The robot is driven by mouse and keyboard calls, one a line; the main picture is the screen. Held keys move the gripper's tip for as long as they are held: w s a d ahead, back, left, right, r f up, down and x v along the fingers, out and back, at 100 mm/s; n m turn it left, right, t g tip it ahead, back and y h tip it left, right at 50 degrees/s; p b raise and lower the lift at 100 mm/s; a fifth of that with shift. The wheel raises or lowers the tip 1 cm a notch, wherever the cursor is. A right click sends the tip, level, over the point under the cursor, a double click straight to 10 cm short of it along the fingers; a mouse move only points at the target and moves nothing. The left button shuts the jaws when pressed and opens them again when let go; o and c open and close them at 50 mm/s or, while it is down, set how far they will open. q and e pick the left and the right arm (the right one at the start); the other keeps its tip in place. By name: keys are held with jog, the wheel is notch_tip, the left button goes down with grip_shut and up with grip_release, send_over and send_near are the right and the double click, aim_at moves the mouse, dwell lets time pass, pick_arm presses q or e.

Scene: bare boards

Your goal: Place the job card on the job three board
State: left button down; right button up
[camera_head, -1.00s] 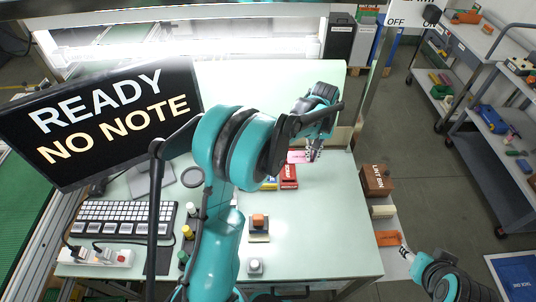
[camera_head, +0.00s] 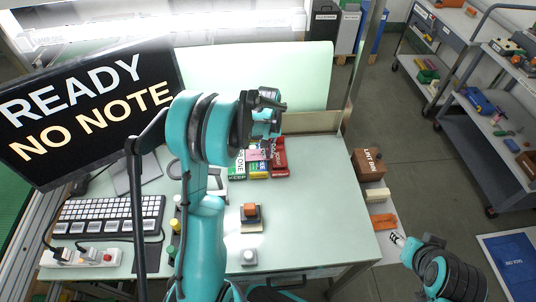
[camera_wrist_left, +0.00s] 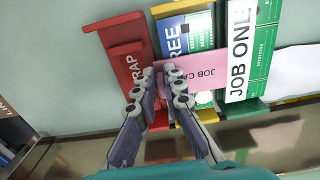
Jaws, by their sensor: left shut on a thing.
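My left gripper (camera_head: 267,152) is shut on the pink job card (camera_head: 256,155) above the boards at the back of the table. In the left wrist view the fingertips (camera_wrist_left: 166,74) pinch the left end of the card (camera_wrist_left: 205,70). The card spans the blue and yellow board reading "REE" (camera_wrist_left: 176,30), and its right end meets the white and green JOB ONE board (camera_wrist_left: 239,50). I cannot tell whether the card touches the boards. The red scrap board (camera_wrist_left: 124,48) is left of the fingers. My right gripper (camera_head: 398,240) is low at the right, its jaws unclear.
A monitor (camera_head: 90,105) reading "READY NO NOTE" and a keyboard (camera_head: 108,215) take up the left side. The right table half is clear. A brown bin (camera_head: 368,164) is beyond the edge.

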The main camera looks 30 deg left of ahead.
pick_arm(q)
jog(key=shift+f, duration=0.4)
jog(key=shift+r, duration=0.1)
jog(key=c, duration=2)
grip_release()
jog(key=shift+f, duration=0.2)
jog(key=shift+c, duration=0.2)
jog(key=o, duration=0.4)
jog(key=shift+r, duration=0.2)
